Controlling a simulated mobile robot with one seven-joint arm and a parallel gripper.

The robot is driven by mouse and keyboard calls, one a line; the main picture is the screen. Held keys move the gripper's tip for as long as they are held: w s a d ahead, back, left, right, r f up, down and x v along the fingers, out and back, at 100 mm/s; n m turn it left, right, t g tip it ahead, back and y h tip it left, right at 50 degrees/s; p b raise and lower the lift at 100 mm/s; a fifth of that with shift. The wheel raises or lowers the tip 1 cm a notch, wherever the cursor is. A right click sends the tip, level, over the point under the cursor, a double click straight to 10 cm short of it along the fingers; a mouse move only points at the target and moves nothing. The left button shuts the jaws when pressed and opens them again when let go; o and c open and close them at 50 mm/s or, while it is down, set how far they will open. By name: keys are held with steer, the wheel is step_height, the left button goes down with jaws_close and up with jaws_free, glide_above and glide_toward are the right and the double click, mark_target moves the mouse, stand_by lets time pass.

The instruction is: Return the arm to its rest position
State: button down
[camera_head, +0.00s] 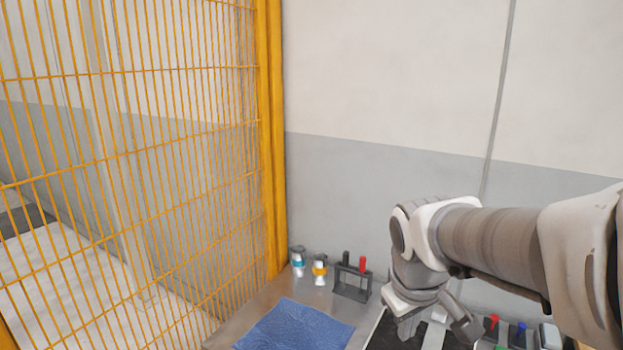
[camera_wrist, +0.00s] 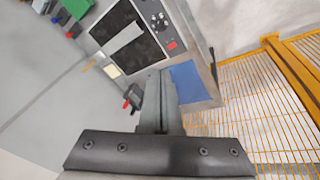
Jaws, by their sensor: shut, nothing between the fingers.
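My arm (camera_head: 490,238) reaches in from the right side of the head view, and its wrist bends down over the right part of the metal table. My gripper (camera_wrist: 160,74) is in the middle of the wrist view with its two fingers together and nothing between them. It hangs in the air above the table, apart from the things on it. In the head view the fingers are hard to make out near the bottom edge.
A blue cloth (camera_head: 296,326) lies on the metal table (camera_head: 262,302). A yellow mesh fence (camera_head: 150,150) borders the left. A black-surfaced panel (camera_wrist: 122,32) lies below my gripper.

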steer(key=s+r+m+t+y, duration=0.1)
steer(key=s+r+m+t, duration=0.1)
steer(key=s, duration=0.9)
steer(key=shift+a+r+m, duration=0.35)
steer(key=shift+r+m, duration=0.3)
steer(key=shift+m, duration=0.55)
